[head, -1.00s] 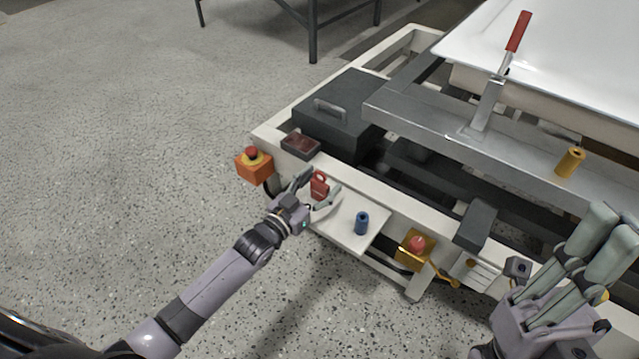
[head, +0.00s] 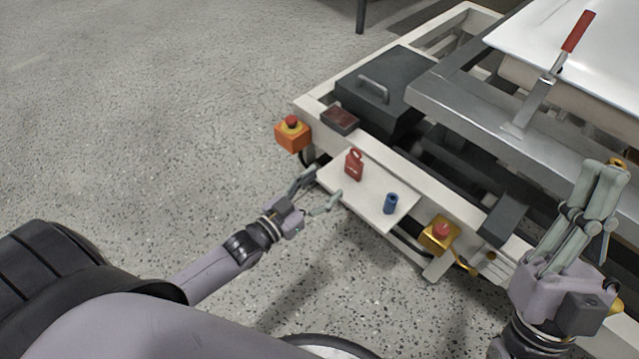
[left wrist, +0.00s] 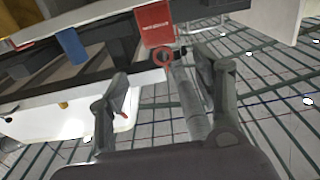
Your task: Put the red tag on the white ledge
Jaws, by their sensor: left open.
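The red tag (head: 353,166), with a ring at its top, stands upright on the white ledge (head: 373,184), near its back-left part. My left gripper (head: 313,194) is open and empty, off the ledge's front-left edge and apart from the tag. In the left wrist view the picture is upside down. The tag (left wrist: 155,22) shows at the top, beyond and between the open fingers (left wrist: 168,85). My right gripper (head: 598,205) is raised at the right, far from the tag; its finger gap is not clear.
A blue cylinder (head: 390,204) stands on the ledge right of the tag. An orange box with a red button (head: 292,134) is at the frame's left corner. A yellow box with a red button (head: 440,234) is right of the ledge. Open floor lies to the left.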

